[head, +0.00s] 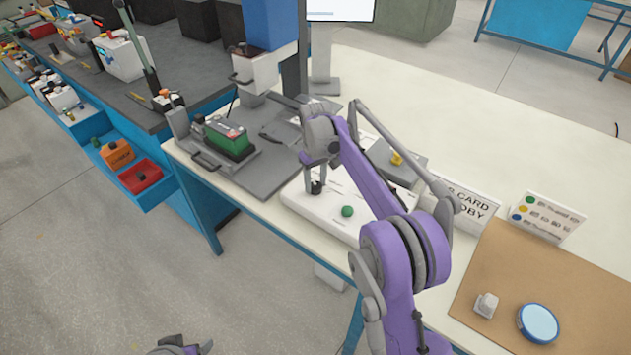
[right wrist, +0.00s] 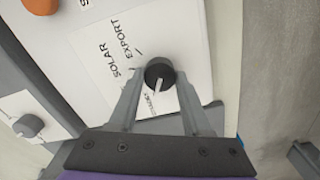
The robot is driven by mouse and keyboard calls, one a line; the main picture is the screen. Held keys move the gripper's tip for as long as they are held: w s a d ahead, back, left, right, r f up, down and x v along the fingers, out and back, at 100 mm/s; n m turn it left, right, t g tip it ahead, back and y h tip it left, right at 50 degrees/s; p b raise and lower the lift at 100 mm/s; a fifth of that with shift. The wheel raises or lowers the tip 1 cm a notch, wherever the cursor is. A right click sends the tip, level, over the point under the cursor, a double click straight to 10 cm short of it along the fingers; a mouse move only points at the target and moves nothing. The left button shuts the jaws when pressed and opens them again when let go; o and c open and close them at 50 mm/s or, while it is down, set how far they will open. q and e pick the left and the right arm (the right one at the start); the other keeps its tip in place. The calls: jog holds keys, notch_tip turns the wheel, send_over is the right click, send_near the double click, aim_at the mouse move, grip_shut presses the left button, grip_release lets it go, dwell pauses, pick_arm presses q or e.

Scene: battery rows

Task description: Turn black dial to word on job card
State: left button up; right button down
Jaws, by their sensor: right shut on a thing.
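The black dial (right wrist: 159,70) sits on a white panel with a white pointer line that points down in the right wrist view, toward my palm. Printed words SOLAR and EXPORT (right wrist: 130,62) lie to its left, and another, unreadable word is lower down by the finger. My right gripper (head: 316,187) is lowered onto the white panel (head: 335,212), its fingers on both sides of the dial. The job card (head: 472,203) stands behind my right arm; its visible letters end in "CARD" and "DBY", the rest hidden. Part of my left arm (head: 180,346) shows at the bottom edge; its jaws are unclear.
A green knob (head: 347,211) is on the panel near the gripper. A grey box with a yellow knob (head: 397,158) is behind. A green battery (head: 226,135) sits on a grey plate at left. A brown mat (head: 540,285) holds a blue round tin (head: 538,323).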

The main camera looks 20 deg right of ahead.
aim_at(316, 185)
jog(key=shift+c, duration=1.8)
grip_release()
jog(key=shift+r, duration=0.15)
notch_tip(316, 185, up, 11)
jog(key=p, duration=0.1)
jog(key=shift+f, duration=0.2)
jog(key=shift+s, duration=0.1)
